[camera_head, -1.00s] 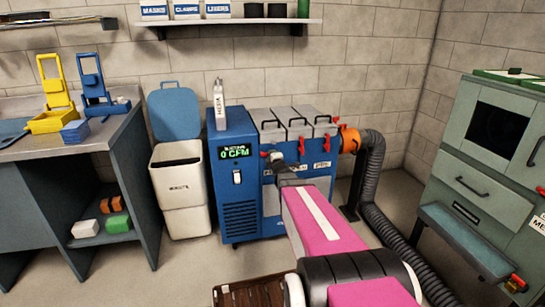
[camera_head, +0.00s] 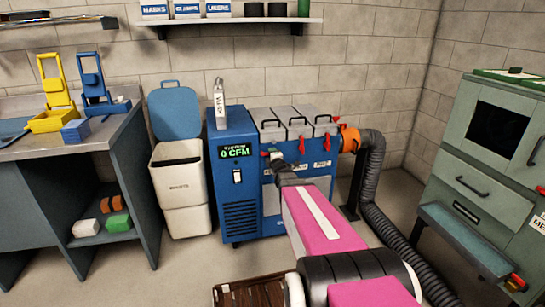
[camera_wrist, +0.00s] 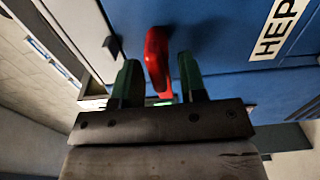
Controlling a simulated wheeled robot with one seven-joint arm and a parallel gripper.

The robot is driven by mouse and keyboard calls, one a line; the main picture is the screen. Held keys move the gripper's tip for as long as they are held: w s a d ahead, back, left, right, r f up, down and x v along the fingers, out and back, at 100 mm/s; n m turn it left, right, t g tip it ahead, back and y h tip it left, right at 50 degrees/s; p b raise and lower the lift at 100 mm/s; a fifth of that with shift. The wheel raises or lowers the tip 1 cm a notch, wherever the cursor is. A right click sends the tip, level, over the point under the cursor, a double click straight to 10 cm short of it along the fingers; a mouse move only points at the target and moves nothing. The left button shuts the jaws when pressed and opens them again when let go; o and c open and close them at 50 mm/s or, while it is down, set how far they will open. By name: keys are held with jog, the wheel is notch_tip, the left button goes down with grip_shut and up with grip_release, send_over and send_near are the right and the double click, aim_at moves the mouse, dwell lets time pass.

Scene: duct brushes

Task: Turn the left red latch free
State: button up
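The left red latch (camera_wrist: 158,62) hangs on the front of the blue filter unit (camera_wrist: 215,88). In the wrist view it lies between the two green fingertips of my gripper (camera_wrist: 160,85), with narrow gaps seen on both sides. My gripper is open around the latch; whether a finger touches it I cannot tell. In the head view my gripper (camera_head: 277,158) is at the upper front of the blue unit (camera_head: 233,190) and mostly hides the left latch. Two other red latches, the middle one (camera_head: 301,146) and the right one (camera_head: 327,142), hang down.
An orange collar (camera_head: 349,139) and black hose (camera_head: 372,180) are on the unit's right. A white bin (camera_head: 183,190) with a raised blue lid stands at left. A green-grey cabinet (camera_head: 480,165) stands at right. A brown slatted item (camera_head: 250,292) lies on the floor in front.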

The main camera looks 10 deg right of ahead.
jog(key=s, duration=1)
jog(key=shift+s, duration=0.35)
jog(key=s+a+f+m+g+h, duration=0.2)
jog(key=s+a+f+m+g, duration=0.1)
jog(key=s+f+m+g, duration=0.65)
jog(key=s+a+f+m+g+y, duration=0.2)
jog(key=s+a+f+m+g, duration=0.1)
jog(key=s+a+m+g, duration=0.3)
jog(key=s+m+g, duration=0.2)
jog(key=s, duration=0.2)
jog(key=shift+s+a+m, duration=0.2)
jog(key=shift+m, duration=0.15)
jog(key=shift+g, duration=0.25)
